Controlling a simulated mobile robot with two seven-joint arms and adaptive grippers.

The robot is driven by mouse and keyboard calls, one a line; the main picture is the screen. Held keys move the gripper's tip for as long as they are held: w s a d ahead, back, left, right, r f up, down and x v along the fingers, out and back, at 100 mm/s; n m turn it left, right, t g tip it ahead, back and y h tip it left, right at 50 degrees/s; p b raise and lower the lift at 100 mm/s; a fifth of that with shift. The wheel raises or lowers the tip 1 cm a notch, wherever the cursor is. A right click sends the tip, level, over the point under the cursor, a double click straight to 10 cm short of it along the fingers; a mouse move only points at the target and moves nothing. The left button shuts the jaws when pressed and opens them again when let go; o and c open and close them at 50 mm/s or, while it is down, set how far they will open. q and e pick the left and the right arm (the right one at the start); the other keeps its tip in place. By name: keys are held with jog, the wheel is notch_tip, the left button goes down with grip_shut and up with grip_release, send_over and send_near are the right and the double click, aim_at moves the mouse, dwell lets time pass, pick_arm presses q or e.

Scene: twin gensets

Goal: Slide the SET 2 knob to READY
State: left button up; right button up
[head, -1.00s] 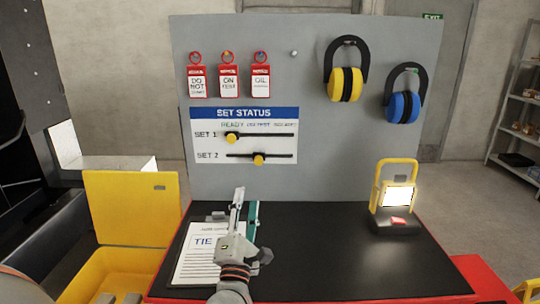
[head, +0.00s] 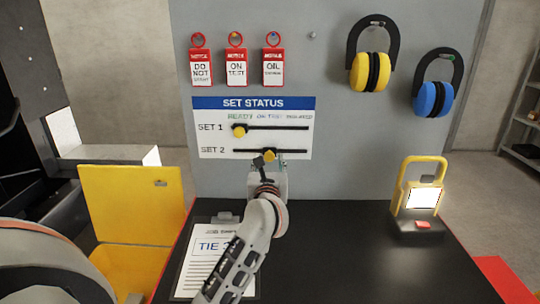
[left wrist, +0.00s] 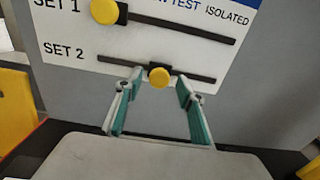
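The SET STATUS board (head: 215,147) has two horizontal slots, with READY at left, a middle position and ISOLATED at right. The yellow SET 2 knob (head: 269,156) sits near the middle of the lower slot; it also shows in the left wrist view (left wrist: 159,78). The yellow SET 1 knob (head: 239,131) is at the left end of the upper slot, by READY. My left gripper (left wrist: 160,88) is open, with its fingers either side of the SET 2 knob in that view; I cannot tell whether either touches it. My right gripper is not in view.
Red tags (head: 236,70) and yellow earmuffs (head: 370,71) and blue earmuffs (head: 433,98) hang on the grey panel. A clipboard (head: 203,262) lies on the black bench top (head: 335,250). A lit yellow lamp (head: 421,197) stands at right. A yellow box (head: 130,205) is at left.

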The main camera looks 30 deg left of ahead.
aim_at(269, 157)
pick_arm(q)
jog(key=shift+x, duration=1.8)
grip_shut()
jog(key=s+a, duration=0.1)
jog(key=a, duration=0.1)
jog(key=s+a+p, duration=0.1)
jog(key=s+a, duration=0.1)
jog(key=a, duration=0.1)
jog(key=s+a+p, duration=0.1)
jog(key=a, duration=0.1)
jog(key=shift+s+a, duration=0.3)
jog(key=shift+a, duration=0.05)
jog(key=shift+s+a, duration=0.1)
jog(key=shift+a, duration=0.1)
grip_release()
jog(key=shift+s+a, duration=0.1)
